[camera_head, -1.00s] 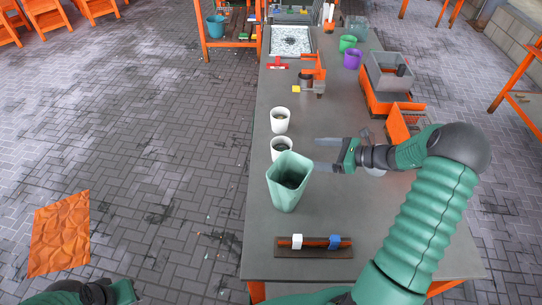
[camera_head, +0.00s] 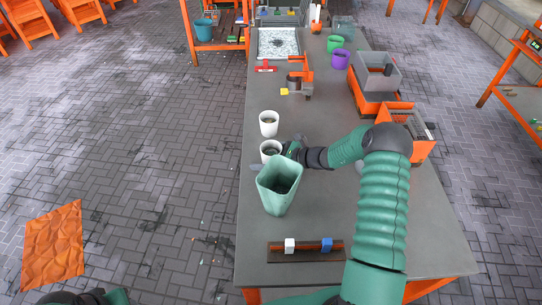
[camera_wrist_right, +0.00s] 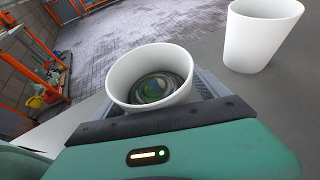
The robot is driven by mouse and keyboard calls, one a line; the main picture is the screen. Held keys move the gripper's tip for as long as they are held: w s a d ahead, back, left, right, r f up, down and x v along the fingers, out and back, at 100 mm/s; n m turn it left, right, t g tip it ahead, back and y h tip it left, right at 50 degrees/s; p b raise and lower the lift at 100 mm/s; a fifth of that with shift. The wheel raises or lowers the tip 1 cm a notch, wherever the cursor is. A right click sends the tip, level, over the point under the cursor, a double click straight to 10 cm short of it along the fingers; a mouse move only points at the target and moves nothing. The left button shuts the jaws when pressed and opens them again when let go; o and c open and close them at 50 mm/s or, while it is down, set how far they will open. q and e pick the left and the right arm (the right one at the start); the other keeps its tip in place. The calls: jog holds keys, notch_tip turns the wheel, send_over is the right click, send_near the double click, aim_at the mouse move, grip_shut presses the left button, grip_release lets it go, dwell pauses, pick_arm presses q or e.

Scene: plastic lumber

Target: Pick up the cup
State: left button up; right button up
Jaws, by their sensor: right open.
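Two white cups stand upright on the grey table. The nearer cup (camera_head: 267,153) is partly hidden by the green container and my right gripper (camera_head: 272,160). The right gripper is open, its fingers low around this cup. In the right wrist view the nearer cup (camera_wrist_right: 120,82) stands between grey fingers, close in front of the palm. I cannot tell whether the fingers touch it. The other white cup (camera_head: 268,124) stands just beyond, and at upper right in the wrist view (camera_wrist_right: 260,38). Only part of my left gripper (camera_head: 117,297) shows at bottom left; its fingers are hidden.
A tall green container (camera_head: 277,190) stands close in front of the nearer cup. A dark rack (camera_head: 305,255) with white and blue pieces lies at the near end. Orange machines (camera_head: 405,125) line the right side. The table (camera_head: 215,60) has its left edge close to the cups.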

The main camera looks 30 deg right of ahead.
jog(key=shift+d, duration=0.1)
jog(key=c, duration=1.5)
jog(key=shift+c, duration=0.2)
